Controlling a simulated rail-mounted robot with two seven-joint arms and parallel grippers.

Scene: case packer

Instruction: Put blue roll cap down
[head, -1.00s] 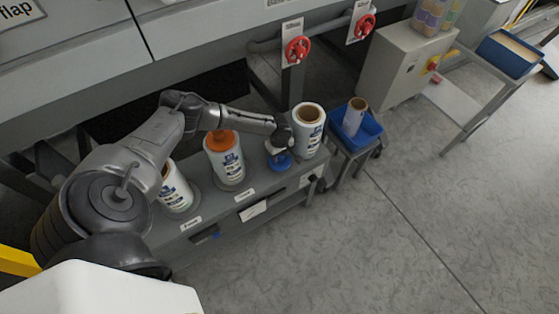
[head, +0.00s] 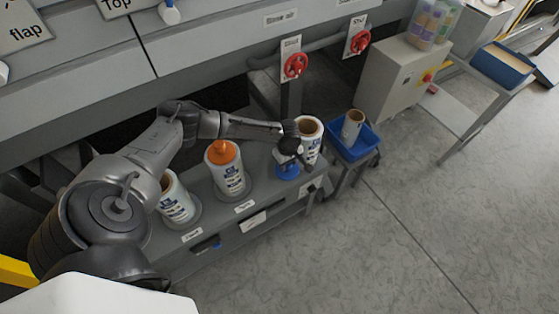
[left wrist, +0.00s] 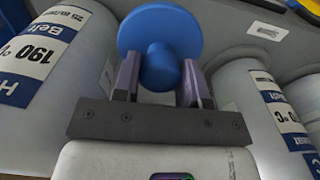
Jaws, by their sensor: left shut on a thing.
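The blue roll cap (head: 287,173) is a round disc with a knob, low over the far end of the grey bench (head: 208,217). My left gripper (head: 289,158) is shut on its knob. In the left wrist view the blue cap (left wrist: 160,30) shows its disc beyond the purple fingers of my left gripper (left wrist: 158,80). I cannot tell whether the cap touches the bench. An uncapped white roll (head: 312,150) stands just right of the gripper, partly hidden by it. My right gripper is not in view.
A white roll with an orange cap (head: 222,152) stands left of my gripper. Another white roll (head: 175,205) stands further left, partly behind my arm. A blue bin (head: 365,147) holding a small roll (head: 352,124) is at right. Red valve wheels (head: 295,65) are above.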

